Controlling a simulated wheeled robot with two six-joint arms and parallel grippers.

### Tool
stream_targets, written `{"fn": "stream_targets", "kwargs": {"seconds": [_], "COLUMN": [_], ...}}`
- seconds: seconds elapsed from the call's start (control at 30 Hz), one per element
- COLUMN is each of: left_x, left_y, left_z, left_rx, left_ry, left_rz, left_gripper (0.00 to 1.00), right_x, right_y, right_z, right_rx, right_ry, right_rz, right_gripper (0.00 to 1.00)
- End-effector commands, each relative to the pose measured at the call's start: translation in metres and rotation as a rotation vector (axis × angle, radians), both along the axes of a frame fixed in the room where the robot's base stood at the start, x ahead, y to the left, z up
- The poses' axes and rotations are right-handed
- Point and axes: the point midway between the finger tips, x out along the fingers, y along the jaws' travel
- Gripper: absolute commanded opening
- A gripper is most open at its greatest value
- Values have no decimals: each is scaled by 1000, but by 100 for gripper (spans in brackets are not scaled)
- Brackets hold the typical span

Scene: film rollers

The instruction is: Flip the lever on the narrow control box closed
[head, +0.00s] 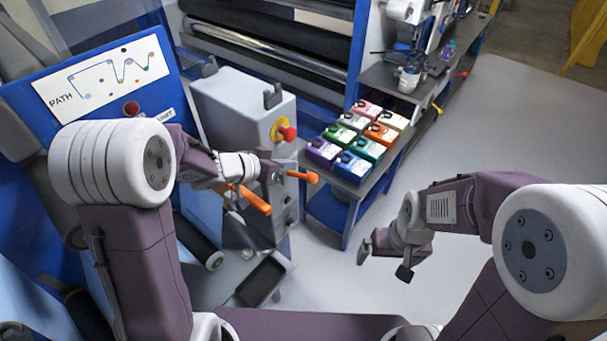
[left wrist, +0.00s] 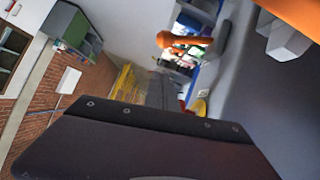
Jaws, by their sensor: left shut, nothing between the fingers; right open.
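The narrow control box (head: 235,105) is a grey cabinet with a red knob on a yellow disc on its right face. An orange lever with a round ball end (head: 304,176) points right, low on that face. Its base is hidden behind my left gripper (head: 273,171), which is shut and empty beside it; I cannot tell whether they touch. The ball-ended lever also shows in the left wrist view (left wrist: 168,40). A second orange handle (head: 252,199) slants down below my left gripper. My right gripper (head: 385,262) is open and empty over the floor, away from the box.
A shelf holds several colored boxes (head: 364,136) just right of the control box. A blue panel (head: 85,95) with a path diagram stands at left. A black tray (head: 263,279) lies below. The floor (head: 480,130) at right is clear.

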Motion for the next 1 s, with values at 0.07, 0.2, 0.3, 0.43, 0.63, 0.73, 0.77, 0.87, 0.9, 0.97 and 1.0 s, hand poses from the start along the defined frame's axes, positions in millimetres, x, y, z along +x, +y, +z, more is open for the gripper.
{"fn": "stream_targets", "kwargs": {"seconds": [0.07, 0.2, 0.3, 0.43, 0.63, 0.73, 0.77, 0.87, 0.9, 0.97, 1.0], "left_x": [10, 29, 32, 33, 34, 34, 34, 34, 34, 34, 35], "left_y": [-11, -29, -35, -39, -41, -41, -41, -41, -41, -41, -41], "left_z": [-12, -28, -46, -60, -68, -68, -67, -67, -68, -68, -70], "left_rx": [0, 0, 0, 1, 1, 1, 1, 2, 2, 6, 14], "left_ry": [3, 2, 5, 2, 0, -1, -2, -1, -1, -4, -10], "left_rz": [-4, -3, -1, 0, 2, 2, 1, 1, 2, 1, 0], "left_gripper": [0, 0, 0, 0, 0, 0, 0, 0, 0, 0, 0], "right_x": [0, 0, 0, 0, 0, 0, 0, 0, 0, 0, 0], "right_y": [0, 0, 0, 0, 0, 0, 0, 0, 0, 0, 0], "right_z": [-3, -5, -10, -12, -13, -12, -12, -12, -13, -14, -16], "right_rx": [0, 0, 0, 0, 0, 0, 0, 0, 0, 0, 0], "right_ry": [0, 0, 0, 0, 0, 0, 0, 0, 0, 0, 0], "right_rz": [0, 0, 0, 0, 0, 0, 0, 0, 0, 0, 0], "right_gripper": [100, 100, 100, 100, 100, 100, 100, 100, 100, 100, 100]}}
